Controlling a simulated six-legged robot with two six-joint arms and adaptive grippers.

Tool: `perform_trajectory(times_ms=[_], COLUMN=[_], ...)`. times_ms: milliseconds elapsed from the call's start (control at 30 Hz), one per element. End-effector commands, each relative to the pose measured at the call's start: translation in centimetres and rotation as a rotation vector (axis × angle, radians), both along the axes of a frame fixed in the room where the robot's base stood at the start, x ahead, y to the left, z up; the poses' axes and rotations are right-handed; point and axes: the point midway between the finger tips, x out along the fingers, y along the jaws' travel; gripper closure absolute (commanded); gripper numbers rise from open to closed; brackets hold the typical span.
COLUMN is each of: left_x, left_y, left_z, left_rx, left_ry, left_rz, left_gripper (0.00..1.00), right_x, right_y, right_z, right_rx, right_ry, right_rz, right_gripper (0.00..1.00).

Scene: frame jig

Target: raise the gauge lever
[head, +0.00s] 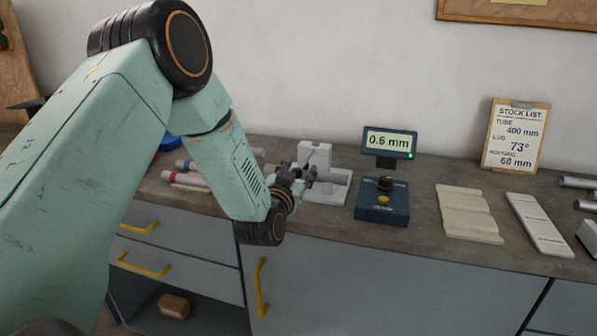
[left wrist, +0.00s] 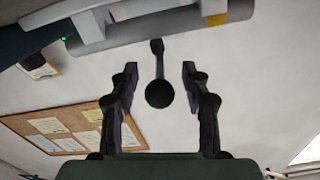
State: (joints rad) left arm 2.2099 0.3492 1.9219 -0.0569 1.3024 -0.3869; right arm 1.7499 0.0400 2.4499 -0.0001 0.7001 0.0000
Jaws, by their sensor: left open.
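The gauge lever (left wrist: 159,92) is a thin dark rod with a round black knob, seen in the left wrist view below a grey bar (left wrist: 150,29). My left gripper (left wrist: 160,72) is open, with one finger on each side of the lever and a visible gap on both sides. In the head view my left gripper (head: 307,176) is at the pale grey gauge fixture (head: 315,153) on the bench and hides part of it, so the lever cannot be made out there. My right gripper is in neither view.
A display (head: 389,142) reading 0.6 mm stands behind a dark blue box (head: 382,208) with a black knob and yellow button. A stock list clipboard (head: 515,137) leans on the wall. Tubes (head: 188,181) lie left of the gripper.

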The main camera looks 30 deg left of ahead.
Motion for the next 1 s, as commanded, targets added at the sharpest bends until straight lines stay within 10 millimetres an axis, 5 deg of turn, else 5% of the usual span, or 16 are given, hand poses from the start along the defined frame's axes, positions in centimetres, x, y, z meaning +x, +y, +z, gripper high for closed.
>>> perform_trajectory(times_ms=[200,733,1000], left_x=[0.08,0.04,0.03], left_y=[0.02,0.0,0.0], left_z=[-0.04,-0.05,-0.06], left_rx=[0.0,0.0,0.0], left_ry=[0.001,0.001,0.002], left_rz=[0.0,-0.001,-0.001], left_gripper=[0.54,0.99,1.0], right_x=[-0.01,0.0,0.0], right_y=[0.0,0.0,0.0], right_z=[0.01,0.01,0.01], right_rx=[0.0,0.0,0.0], right_ry=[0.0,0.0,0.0], right_rz=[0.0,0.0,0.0], right_gripper=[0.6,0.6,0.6])
